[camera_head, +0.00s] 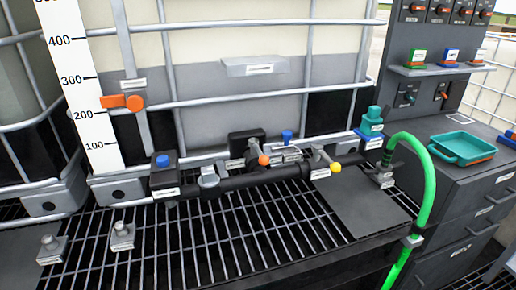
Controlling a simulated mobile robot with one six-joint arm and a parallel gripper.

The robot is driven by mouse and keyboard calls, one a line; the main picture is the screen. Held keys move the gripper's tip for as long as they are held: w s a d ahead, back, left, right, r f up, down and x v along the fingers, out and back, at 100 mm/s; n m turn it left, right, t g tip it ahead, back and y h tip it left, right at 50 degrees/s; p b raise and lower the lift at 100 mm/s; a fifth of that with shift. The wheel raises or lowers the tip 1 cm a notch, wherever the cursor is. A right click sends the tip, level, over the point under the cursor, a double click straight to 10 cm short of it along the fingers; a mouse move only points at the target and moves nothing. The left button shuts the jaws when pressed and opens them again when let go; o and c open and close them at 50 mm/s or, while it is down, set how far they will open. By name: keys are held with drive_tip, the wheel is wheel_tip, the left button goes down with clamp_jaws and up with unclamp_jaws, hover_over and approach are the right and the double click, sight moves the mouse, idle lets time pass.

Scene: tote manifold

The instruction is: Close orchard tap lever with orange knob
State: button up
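A short metal lever with an orange knob (263,160) sits on the black horizontal pipe (245,181) near the middle of the picture. The lever slants down to the right from a dark block (245,143), with the knob at its lower end. A similar lever with a yellow knob (335,167) is further right on the same pipe. The small labels nearby are too small to read, so I cannot tell which tap is named orchard. My gripper is not in view.
A metal grating (200,240) lies below the pipe. A green hose (428,185) arches at the right. A blue-topped cap (163,161) is at the pipe's left end. A caged tank (215,110) stands behind. A teal tray (462,147) rests on the dark cabinet.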

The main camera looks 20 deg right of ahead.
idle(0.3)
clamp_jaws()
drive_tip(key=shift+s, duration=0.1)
